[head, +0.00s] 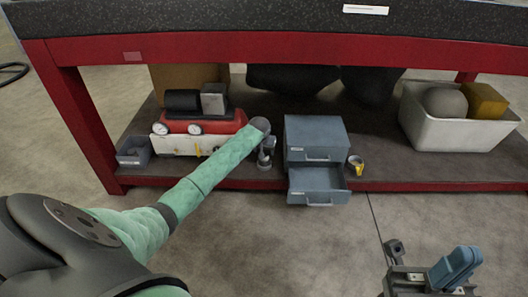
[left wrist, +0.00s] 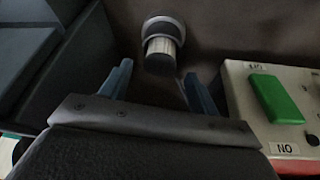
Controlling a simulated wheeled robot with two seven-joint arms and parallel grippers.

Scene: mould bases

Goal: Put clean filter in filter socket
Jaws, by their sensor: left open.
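My left gripper (head: 266,152) reaches down to the lower shelf, between the red machine (head: 202,123) and the grey drawer cabinet (head: 316,138). In the left wrist view its two blue fingers (left wrist: 158,78) are apart, with nothing between them. Ahead of the fingertips is a cylinder with a pale ribbed body, a grey ring and a dark end, which looks like a filter (left wrist: 160,47). I cannot tell whether it is clean or sits in a socket. My right gripper (head: 455,270) is at the lower right, away from the shelf; its finger gap is unclear.
The cabinet's lower drawer (head: 318,186) is pulled out. A yellow roll-like item (head: 356,165) is beside it. A white bin (head: 455,131) stands right, a small grey bin (head: 134,151) left. A white panel with a green switch (left wrist: 275,98) is right of my left fingers.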

